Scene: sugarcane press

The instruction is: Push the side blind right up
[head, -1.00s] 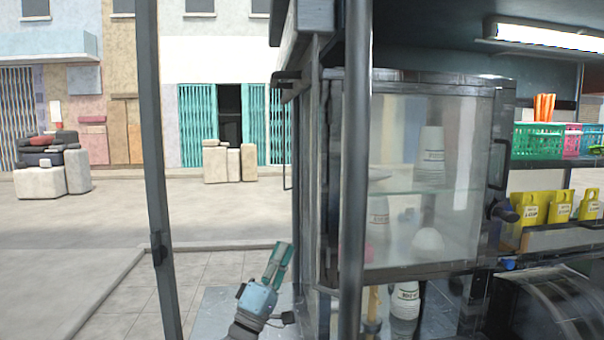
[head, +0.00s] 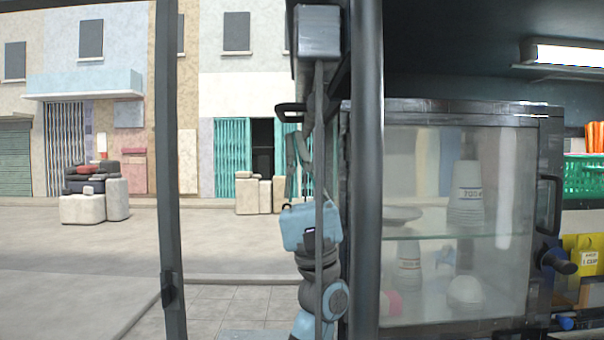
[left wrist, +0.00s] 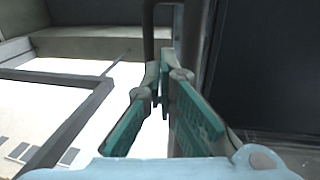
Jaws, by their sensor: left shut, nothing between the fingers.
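The side blind is hard to tell apart from the dark frame. A dark loop handle (head: 290,107) sticks out to the left of the frame under a grey box (head: 317,32), and I take it to be on the blind. My left gripper (head: 299,145) points upward just below this handle, partly hidden behind a thin upright bar. In the left wrist view its teal-padded fingers (left wrist: 163,75) are shut and empty, with a dark bar (left wrist: 150,30) just beyond the tips. I cannot tell whether they touch it. My right gripper is not in view.
A glass cabinet (head: 455,215) with cups stands right of the gripper. A thick dark post (head: 367,180) is in front of it, and another post (head: 168,170) stands at the left. The pavement between the posts is open. A green basket (head: 585,177) is at the far right.

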